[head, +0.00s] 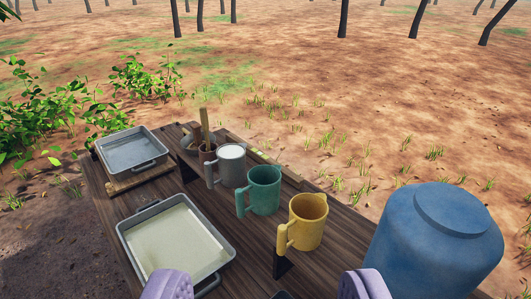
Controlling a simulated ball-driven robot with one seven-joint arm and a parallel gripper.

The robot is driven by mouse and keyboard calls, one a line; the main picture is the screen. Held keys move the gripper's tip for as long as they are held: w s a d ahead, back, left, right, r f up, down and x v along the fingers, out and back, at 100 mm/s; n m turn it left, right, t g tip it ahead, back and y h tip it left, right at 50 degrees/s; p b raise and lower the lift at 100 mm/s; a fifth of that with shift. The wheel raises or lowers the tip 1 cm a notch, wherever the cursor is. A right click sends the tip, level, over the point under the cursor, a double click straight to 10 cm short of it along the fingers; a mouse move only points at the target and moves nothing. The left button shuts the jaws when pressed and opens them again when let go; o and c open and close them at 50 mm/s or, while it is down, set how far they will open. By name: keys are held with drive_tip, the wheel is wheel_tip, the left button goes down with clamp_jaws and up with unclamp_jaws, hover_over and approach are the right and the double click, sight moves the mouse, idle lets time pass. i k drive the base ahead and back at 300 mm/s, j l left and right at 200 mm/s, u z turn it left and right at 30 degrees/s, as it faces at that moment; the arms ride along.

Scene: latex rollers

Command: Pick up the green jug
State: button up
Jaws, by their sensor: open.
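The green jug (262,191) stands upright on the dark wooden table (157,193), with its handle toward the left. It stands between a white jug (231,165) behind it to the left and a yellow jug (307,222) nearer to the right. My gripper (267,288) shows as two purple fingers at the bottom edge of the head view. The fingers are wide apart, with nothing seen held between them. The gripper is nearer to the camera than the green jug and apart from it.
A metal tray with pale liquid (173,240) lies left of the jugs. Another metal tray (131,151) sits farther back on a wooden board. A brown pot with a stick (207,150) stands behind the white jug. A large blue barrel (436,240) blocks the right side.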

sight(264, 180)
drive_tip(key=i+j+z, duration=0.1)
drive_tip(key=z, duration=0.3)
drive_tip(key=j+z, duration=0.2)
drive_tip(key=z, duration=0.15)
drive_tip(key=i+j+z, duration=0.1)
drive_tip(key=z, duration=0.3)
drive_tip(key=j+z, duration=0.45)
drive_tip(key=j, duration=2.3)
drive_tip(key=k, duration=0.05)
